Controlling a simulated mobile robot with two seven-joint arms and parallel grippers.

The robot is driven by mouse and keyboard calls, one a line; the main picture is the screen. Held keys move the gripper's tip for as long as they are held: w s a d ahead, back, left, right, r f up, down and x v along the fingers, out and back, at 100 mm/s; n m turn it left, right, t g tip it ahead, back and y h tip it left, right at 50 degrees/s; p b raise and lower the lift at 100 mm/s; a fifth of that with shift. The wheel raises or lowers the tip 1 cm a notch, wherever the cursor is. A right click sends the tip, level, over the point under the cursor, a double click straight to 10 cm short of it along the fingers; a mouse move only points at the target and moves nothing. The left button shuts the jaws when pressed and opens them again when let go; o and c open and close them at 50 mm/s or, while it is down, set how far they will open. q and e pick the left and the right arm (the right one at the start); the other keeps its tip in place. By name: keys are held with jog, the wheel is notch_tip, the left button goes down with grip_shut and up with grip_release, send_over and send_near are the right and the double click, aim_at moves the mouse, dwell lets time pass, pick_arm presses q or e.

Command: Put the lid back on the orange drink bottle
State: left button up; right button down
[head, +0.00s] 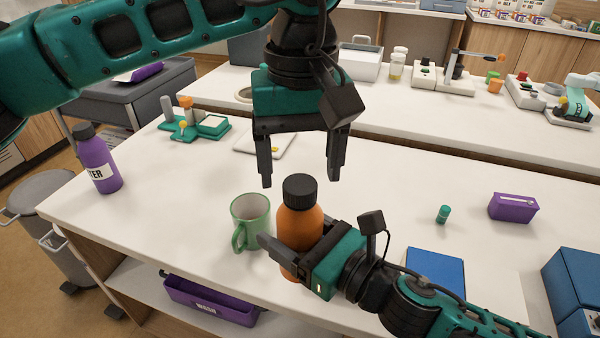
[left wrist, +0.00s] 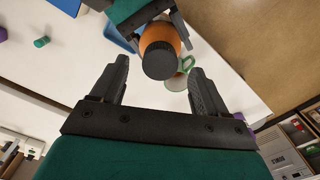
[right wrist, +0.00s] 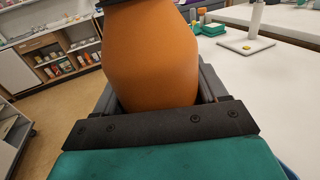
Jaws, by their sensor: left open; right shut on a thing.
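The orange drink bottle (head: 298,228) stands upright near the front edge of the white table. My right gripper (head: 300,242) is shut on its body, which fills much of the right wrist view (right wrist: 150,55). The black lid (head: 299,190) sits on top of the bottle, and its round top shows in the left wrist view (left wrist: 160,62). I cannot tell how tightly it is seated. My left gripper (head: 300,178) is open and empty, fingers pointing down just above the lid, apart from it.
A green mug (head: 250,222) stands close left of the bottle. A purple bottle (head: 97,160) is at the far left. A small green vial (head: 443,214), a purple box (head: 513,207) and a blue pad (head: 435,268) are to the right. The table between them is clear.

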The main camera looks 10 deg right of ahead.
pick_arm(q)
notch_tip(320, 180, up, 10)
jog(key=shift+f, duration=0.15)
dwell(0.6)
